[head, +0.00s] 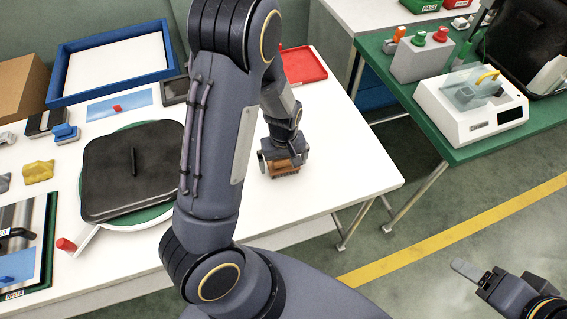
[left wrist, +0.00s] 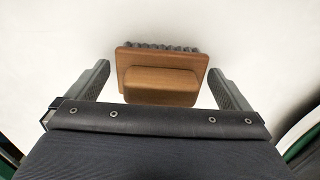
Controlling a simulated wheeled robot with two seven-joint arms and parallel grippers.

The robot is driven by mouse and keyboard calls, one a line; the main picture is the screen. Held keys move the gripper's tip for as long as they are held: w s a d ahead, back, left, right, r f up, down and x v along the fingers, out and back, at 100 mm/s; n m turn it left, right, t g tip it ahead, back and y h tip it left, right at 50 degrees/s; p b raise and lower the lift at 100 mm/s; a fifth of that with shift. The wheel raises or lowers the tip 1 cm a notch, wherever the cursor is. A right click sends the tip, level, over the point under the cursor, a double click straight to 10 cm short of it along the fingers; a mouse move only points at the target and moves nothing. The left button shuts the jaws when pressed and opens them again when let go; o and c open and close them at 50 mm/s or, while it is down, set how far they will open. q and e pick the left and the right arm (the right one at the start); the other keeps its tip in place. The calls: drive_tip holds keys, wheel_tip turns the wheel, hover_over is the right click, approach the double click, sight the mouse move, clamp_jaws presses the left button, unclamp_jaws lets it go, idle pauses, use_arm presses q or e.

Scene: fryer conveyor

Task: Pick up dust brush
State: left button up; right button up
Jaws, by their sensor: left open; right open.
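The dust brush (head: 285,172) lies on the white table, mostly under my left gripper in the head view. In the left wrist view the brush (left wrist: 162,62) has a brown wooden back, a raised wooden grip block and dark bristles along its far side. My left gripper (head: 280,158) is open, with one finger on each side of the brush's grip block. In the left wrist view its fingers (left wrist: 160,88) stand apart from the block with gaps on both sides. My right gripper (head: 470,273) is open and empty over the floor at the lower right.
The white table (head: 340,185) is clear around the brush. A red tray (head: 303,66) lies behind it. A black square lid (head: 130,170) lies to the left. A green table (head: 440,140) with a white device (head: 470,105) stands at the right, across a gap.

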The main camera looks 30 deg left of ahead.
use_arm(q)
drive_tip(key=shift+f, duration=0.2)
drive_tip(key=c, duration=0.9)
drive_tip(key=shift+r, duration=0.15)
drive_tip(key=shift+c, duration=0.2)
drive_tip(key=shift+r, duration=0.3)
wheel_tip(320, 180, up, 2)
drive_tip(key=shift+r, duration=0.25)
drive_tip(key=s+a+r+p, duration=0.2)
drive_tip(key=s+r, duration=0.7)
drive_tip(key=s, duration=0.5)
drive_tip(key=shift+a+r+p, duration=0.25)
drive_tip(key=shift+r+p, duration=0.05)
drive_tip(key=shift+p, duration=0.25)
